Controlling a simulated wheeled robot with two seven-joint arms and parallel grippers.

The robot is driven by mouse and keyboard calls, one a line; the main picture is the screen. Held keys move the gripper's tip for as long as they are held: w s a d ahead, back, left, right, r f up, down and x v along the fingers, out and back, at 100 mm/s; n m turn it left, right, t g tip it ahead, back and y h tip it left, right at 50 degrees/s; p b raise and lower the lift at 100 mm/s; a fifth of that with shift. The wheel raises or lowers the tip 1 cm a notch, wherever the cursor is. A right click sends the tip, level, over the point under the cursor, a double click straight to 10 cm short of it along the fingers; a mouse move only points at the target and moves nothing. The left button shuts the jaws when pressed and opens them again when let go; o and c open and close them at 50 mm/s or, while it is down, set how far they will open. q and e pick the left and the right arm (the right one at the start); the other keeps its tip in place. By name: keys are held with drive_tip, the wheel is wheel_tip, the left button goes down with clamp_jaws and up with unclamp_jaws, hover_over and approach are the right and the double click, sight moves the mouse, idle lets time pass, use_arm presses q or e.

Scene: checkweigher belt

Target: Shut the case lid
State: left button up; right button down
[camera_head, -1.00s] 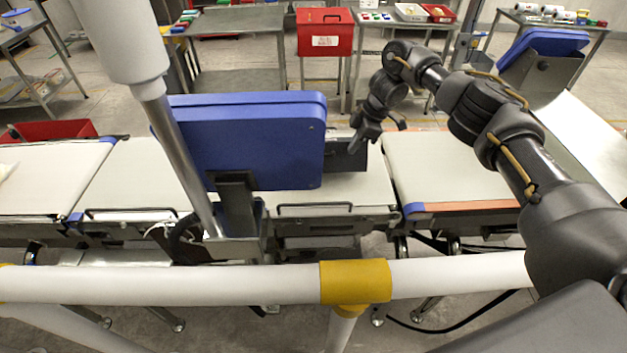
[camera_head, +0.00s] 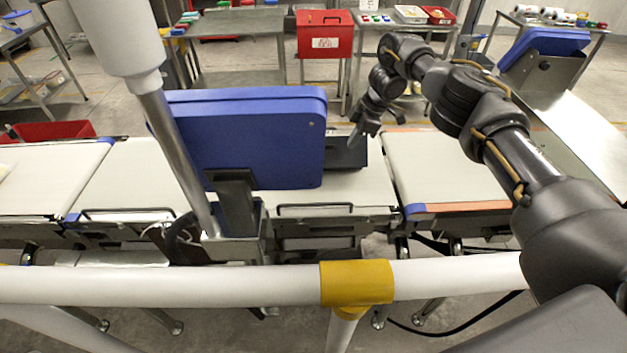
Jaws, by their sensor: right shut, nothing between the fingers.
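The dark case (camera_head: 348,156) is on the white belt, and the blue panel in front hides its left part. Its visible part looks like a low dark box; I cannot tell from here how far its lid is open. My right gripper (camera_head: 354,141) is at the case's back right, pointing down and to the left, with its fingers shut and empty. Its tip overlaps the top of the case in the picture; I cannot tell whether they touch. My left gripper is not in view.
A blue display panel (camera_head: 255,140) on a metal post stands before the belt. A white rail with a yellow joint (camera_head: 357,284) runs across the front. The belt right of the case (camera_head: 440,170) is clear. A red box (camera_head: 324,35) stands behind.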

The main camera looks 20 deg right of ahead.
drive_tip(key=shift+w+f+b, duration=0.15)
drive_tip(key=shift+f+b, duration=0.2)
drive_tip(key=shift+b, duration=0.3)
drive_tip(key=shift+w+d+r+b, duration=0.15)
drive_tip(key=shift+w+b, duration=0.3)
drive_tip(key=shift+b, duration=0.15)
wheel_tip(320, 180, up, 8)
drive_tip(key=p, duration=0.8)
